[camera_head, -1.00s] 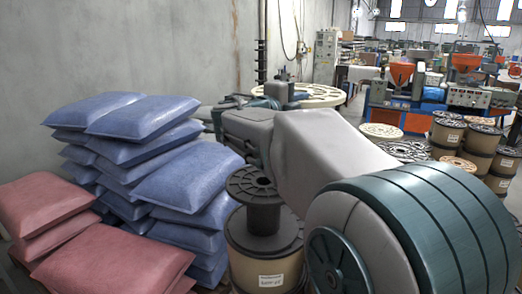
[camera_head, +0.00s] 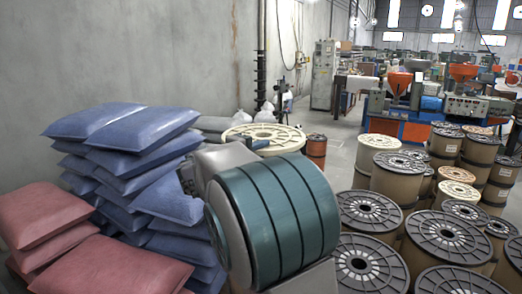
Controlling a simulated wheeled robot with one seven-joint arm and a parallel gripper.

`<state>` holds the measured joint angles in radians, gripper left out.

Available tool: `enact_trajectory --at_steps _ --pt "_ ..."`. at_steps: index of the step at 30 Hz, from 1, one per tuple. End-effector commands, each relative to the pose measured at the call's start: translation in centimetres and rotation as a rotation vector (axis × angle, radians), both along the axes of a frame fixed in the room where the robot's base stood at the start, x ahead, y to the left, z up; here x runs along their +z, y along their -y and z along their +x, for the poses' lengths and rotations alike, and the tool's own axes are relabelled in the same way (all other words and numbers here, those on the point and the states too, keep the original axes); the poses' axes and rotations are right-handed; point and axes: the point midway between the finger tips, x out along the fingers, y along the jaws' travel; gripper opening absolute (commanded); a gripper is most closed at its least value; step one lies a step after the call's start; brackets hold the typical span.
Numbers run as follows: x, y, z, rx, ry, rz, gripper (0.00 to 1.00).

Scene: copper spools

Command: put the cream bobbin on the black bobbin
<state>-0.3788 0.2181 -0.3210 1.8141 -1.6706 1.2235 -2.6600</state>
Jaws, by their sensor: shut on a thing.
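The cream bobbin (camera_head: 240,132) shows as a wide, pale upper flange just beyond my arm. A small teal-grey part of my gripper (camera_head: 260,143) shows against this flange; its fingers are mostly hidden behind my arm. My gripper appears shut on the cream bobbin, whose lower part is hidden. My large teal-banded arm link fills the middle of the view. The black bobbin is not visible now; it stood on a tan drum in the area that my arm now covers. I cannot tell the gap between the two bobbins.
Blue sacks (camera_head: 150,165) and red sacks (camera_head: 50,225) are stacked at left. Several tan drums, one of them large (camera_head: 443,245), crowd the right. A dark red drum (camera_head: 316,150) stands behind my arm. An orange and blue machine (camera_head: 400,115) is farther back.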

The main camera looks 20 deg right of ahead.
Motion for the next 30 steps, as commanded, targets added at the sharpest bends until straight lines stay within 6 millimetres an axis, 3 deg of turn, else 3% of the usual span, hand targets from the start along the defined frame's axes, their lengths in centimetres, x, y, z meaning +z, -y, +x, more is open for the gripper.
enact_trajectory --at_steps 12,13,15,25,30 --pt "-0.3 0.1 0.0 -0.001 0.005 -0.001 0.00" --pt "-0.6 0.0 0.0 -0.001 0.001 0.000 0.19" --pt "-0.5 0.0 0.0 -0.001 0.002 0.001 0.35" --pt "-0.3 0.0 0.0 0.000 0.002 0.000 0.35" --pt "-0.4 -2.1 -0.9 0.003 0.003 0.001 0.35"
